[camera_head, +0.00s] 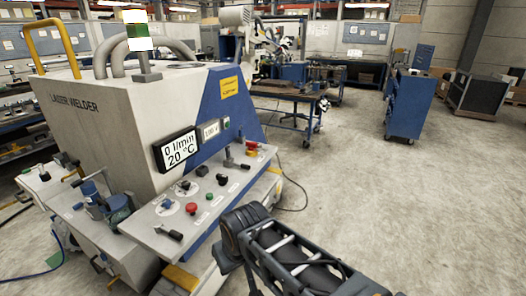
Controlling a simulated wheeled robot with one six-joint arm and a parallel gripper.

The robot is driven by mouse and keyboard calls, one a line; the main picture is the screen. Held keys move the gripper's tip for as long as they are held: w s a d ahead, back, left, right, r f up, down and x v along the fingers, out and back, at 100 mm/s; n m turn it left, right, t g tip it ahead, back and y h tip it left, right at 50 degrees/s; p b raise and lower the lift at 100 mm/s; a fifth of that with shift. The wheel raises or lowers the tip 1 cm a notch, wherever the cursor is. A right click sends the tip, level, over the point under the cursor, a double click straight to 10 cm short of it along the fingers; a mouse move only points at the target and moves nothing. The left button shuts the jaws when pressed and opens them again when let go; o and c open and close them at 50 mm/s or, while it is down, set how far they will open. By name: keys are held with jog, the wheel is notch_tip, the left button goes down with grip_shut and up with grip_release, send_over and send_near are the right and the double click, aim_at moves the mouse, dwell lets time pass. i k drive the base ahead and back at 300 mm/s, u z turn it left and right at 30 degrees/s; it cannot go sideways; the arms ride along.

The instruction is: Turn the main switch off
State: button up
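The laser welder (115,110) stands at the left, a grey and blue machine with a sloping control panel (205,215) along its front. The panel carries a red button (209,196), a green button (221,184), black knobs (186,185), a black-handled lever (168,232) at the near end and another lever (229,155) at the far end. A red knob (252,146) sits near that far lever. The labels are too small to read, so I cannot tell which control is the main switch. My dark arm crosses the lower middle; no gripper fingers show.
A display (177,149) reads 0 l/min and 20 °C. The signal lamp (138,32) on top glows. A workbench (290,90) and a blue cabinet (408,103) stand behind. The concrete floor to the right is clear.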

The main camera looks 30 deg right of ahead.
aim_at(252, 146)
jog(key=u, duration=0.2)
jog(key=k, duration=0.4)
jog(key=z, duration=1.15)
jog(key=i, duration=1.5)
jog(key=u, duration=0.9)
jog(key=i, duration=0.7)
jog(key=u, duration=0.15)
